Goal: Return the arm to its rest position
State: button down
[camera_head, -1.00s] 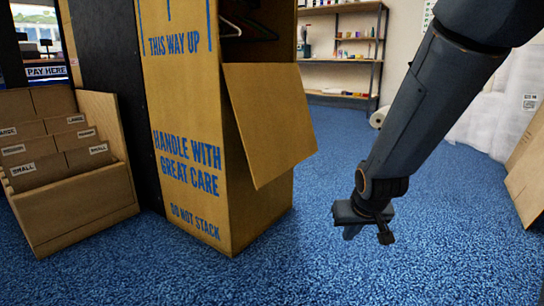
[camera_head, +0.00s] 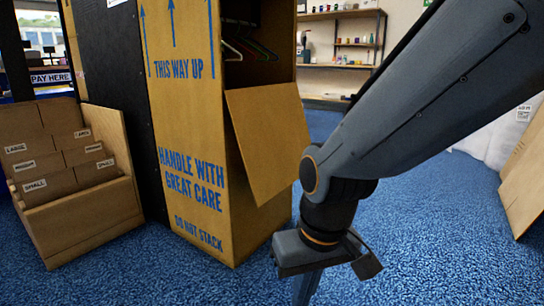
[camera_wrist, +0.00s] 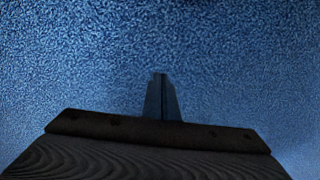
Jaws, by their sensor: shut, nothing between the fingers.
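My arm (camera_head: 420,105) reaches in from the upper right in the head view and bends down at its wrist. My gripper (camera_head: 307,288) points down over the blue carpet, in front of and to the right of the tall wardrobe carton. Its fingertips run close to the lower edge of that view. In the wrist view my gripper (camera_wrist: 160,82) shows its two fingers together, with nothing between them and only carpet beyond.
The tall carton (camera_head: 190,150) stands at centre left with its flap (camera_head: 268,138) hanging open and hangers inside. A cardboard sorter (camera_head: 85,215) stands at the left. Shelves (camera_head: 340,65) stand at the back. A brown board (camera_head: 525,180) leans at the right. Carpet between is clear.

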jog(key=s+a+r+n+g+p, duration=0.1)
jog(key=s+a+r+n+p, duration=0.2)
jog(key=s+a+r+p, duration=0.55)
jog(key=s+d+r+m+p, duration=0.1)
jog(key=d+r+m+p, duration=0.2)
jog(key=d+r+p, duration=0.8)
jog(key=s+d+r+m+h+p, duration=0.1)
jog(key=d+r+m+p, duration=0.2)
jog(key=d+r+p, duration=0.8)
notch_tip(320, 180, up, 8)
jog(key=p, duration=1.2)
jog(key=shift+d+m+p, duration=0.2)
jog(key=shift+m+p, duration=0.1)
jog(key=shift+m, duration=0.1)
